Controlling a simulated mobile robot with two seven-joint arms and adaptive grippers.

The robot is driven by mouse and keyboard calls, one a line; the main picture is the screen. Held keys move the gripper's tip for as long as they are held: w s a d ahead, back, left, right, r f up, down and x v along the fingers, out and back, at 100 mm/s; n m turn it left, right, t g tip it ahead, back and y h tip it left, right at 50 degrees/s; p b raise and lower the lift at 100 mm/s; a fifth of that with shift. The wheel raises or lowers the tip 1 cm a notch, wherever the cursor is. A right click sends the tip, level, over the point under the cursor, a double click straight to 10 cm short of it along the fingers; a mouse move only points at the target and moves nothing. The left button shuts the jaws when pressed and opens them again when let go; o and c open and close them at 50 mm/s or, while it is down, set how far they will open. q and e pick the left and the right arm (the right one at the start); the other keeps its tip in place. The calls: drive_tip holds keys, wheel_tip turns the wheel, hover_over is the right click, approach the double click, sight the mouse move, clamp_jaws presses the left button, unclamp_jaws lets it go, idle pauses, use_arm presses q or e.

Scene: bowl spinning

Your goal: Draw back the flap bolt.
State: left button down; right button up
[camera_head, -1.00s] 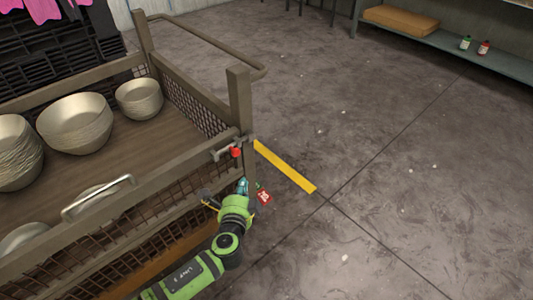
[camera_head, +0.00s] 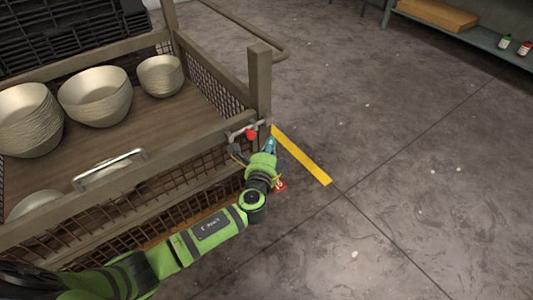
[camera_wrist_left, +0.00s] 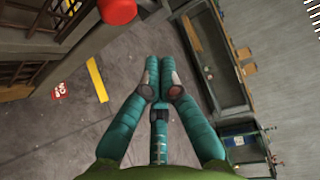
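The flap bolt (camera_head: 240,131) is a grey metal bar with a red knob (camera_head: 251,134) at the front right corner post of the brown mesh crate. The knob also shows at the top edge of the left wrist view (camera_wrist_left: 118,9). My left gripper (camera_head: 271,146) is just right of and slightly below the knob in the head view, apparently not touching it. In the wrist view its teal fingers (camera_wrist_left: 160,80) are drawn together with nothing between them, and the knob lies outside them. The flap with a metal handle (camera_head: 110,168) stands upright. My right gripper is not in view.
Stacked bowls (camera_head: 95,97) stand in the crate (camera_head: 262,85). A yellow floor strip (camera_head: 302,157) and a red tag (camera_head: 279,186) are near my gripper. A low shelf (camera_head: 470,38) with bottles is at the back right. The floor to the right is clear.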

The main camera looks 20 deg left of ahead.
sight(250, 138)
use_arm(q)
drive_tip(key=w+b, duration=0.1)
drive_tip(key=w, duration=0.4)
drive_tip(key=s+a+p, duration=0.1)
drive_tip(key=s+a, duration=0.2)
drive_tip(key=shift+s+a, duration=0.15)
drive_tip(key=shift+s, duration=0.05)
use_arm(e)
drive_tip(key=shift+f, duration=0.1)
use_arm(q)
drive_tip(key=shift+s, duration=0.1)
drive_tip(key=shift+s+a+r+p, duration=0.1)
drive_tip(key=shift+s+a+p, duration=0.45)
drive_tip(key=shift+s+a, duration=0.9)
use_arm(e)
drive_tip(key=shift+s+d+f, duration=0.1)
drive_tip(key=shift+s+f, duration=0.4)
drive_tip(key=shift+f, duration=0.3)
use_arm(q)
drive_tip(key=shift+s+d, duration=0.1)
